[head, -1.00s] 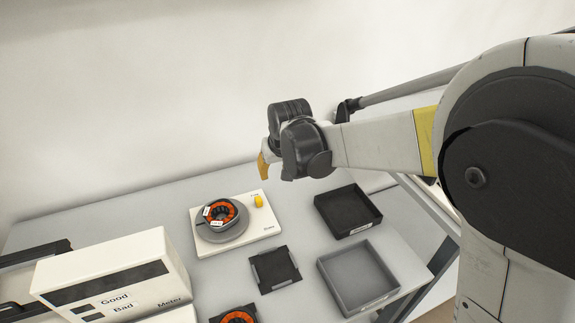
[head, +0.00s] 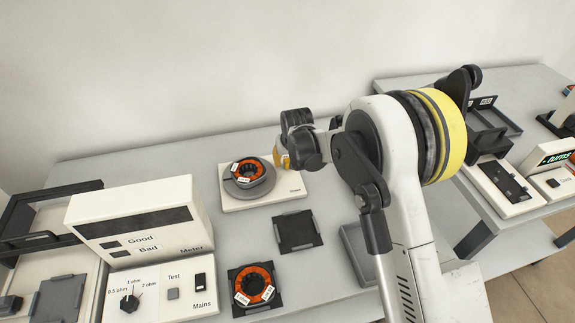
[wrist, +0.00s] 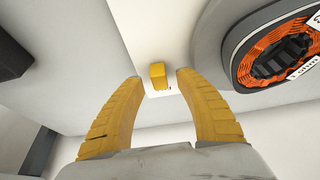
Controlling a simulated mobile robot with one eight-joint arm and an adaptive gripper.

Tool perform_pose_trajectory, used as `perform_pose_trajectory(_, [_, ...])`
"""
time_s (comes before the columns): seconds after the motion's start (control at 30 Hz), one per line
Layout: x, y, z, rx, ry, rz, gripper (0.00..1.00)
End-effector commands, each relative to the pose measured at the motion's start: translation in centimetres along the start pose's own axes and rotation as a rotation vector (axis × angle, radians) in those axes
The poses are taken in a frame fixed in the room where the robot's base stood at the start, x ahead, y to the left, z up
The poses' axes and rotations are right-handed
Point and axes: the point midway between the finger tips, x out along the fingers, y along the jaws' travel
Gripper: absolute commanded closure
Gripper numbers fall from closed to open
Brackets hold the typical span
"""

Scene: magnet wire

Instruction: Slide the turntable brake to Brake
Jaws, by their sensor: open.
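The turntable's white base plate (head: 236,203) lies on the table, with a round grey turntable disc (head: 234,189) bearing an orange-wound ring coil (head: 248,172). The yellow brake slider (wrist: 158,76) stands on the white plate beside the disc in the wrist view. My gripper hides it in the head view. My gripper (wrist: 158,84) is open, its two yellow fingers pointing toward the slider, with one fingertip to each side of it in the picture. Contact cannot be told. In the head view my gripper (head: 282,158) is over the plate's right part. A small label shows near the plate's front right corner.
A white meter box (head: 140,215) stands to the left. A dark empty pad (head: 297,232) and a second coil (head: 254,284) on a dark pad lie in front. A grey tray (head: 358,250) is partly behind my arm. Another table stands at the right.

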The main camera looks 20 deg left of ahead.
Motion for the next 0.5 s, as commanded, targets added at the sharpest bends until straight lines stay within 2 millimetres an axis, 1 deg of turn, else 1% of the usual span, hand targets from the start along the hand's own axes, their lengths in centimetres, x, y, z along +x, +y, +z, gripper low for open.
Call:
perform_pose_trajectory(0.03, [0.74, 0.01, 0.04, 0.000, 0.000, 0.000, 0.59])
perform_pose_trajectory(0.13, [1.33, 0.02, 0.02, 0.000, 0.000, 0.000, 0.59])
perform_pose_trajectory(0.43, [1.47, 0.02, -0.03, 0.000, 0.000, 0.000, 0.59])
perform_pose_trajectory(0.47, [1.47, 0.02, -0.03, 0.000, 0.000, 0.000, 0.63])
perform_pose_trajectory(0.5, [1.47, 0.02, -0.03, 0.000, 0.000, 0.000, 0.75])
